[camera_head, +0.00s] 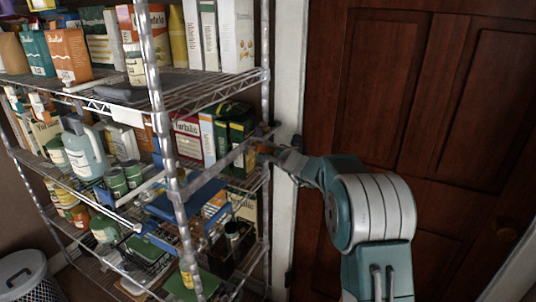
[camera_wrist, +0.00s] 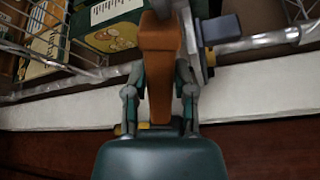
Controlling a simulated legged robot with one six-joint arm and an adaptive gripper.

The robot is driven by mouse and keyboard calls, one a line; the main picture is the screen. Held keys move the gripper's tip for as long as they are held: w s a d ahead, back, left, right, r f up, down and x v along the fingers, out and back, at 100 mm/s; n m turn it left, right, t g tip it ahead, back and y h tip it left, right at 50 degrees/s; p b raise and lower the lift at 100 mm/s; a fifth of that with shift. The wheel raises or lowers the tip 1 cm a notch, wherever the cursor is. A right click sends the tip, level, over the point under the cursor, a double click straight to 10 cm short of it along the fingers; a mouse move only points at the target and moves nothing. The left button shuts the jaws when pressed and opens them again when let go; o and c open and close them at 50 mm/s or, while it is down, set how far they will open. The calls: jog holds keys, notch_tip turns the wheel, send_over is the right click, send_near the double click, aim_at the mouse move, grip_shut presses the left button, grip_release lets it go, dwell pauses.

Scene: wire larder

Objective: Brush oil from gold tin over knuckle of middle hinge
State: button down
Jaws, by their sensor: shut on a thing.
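My gripper (camera_head: 277,153) is beside the shelf's front right post, in front of the white door frame. In the wrist view my gripper (camera_wrist: 160,88) is shut on an orange-brown handle (camera_wrist: 160,60), taken to be the brush. Its bristles are not visible. The handle also shows small in the head view (camera_head: 265,150). A small dark piece (camera_head: 297,143) at the frame's edge beside my gripper may be the middle hinge; its knuckle is not clear. I cannot pick out the gold tin for certain in either view.
The wire shelf (camera_head: 218,92) on the left is crowded with boxes, bottles and cans. A blue-grey block (camera_wrist: 222,28) is close to the handle, near the shelf post. The red-brown door (camera_head: 400,90) is shut. A bin (camera_head: 25,275) stands at lower left.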

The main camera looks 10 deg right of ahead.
jog(key=shift+a+f, duration=0.1)
jog(key=shift+f, duration=1.45)
jog(key=shift+f, duration=0.5)
jog(key=shift+w+r, duration=0.15)
jog(key=shift+r, duration=1.4)
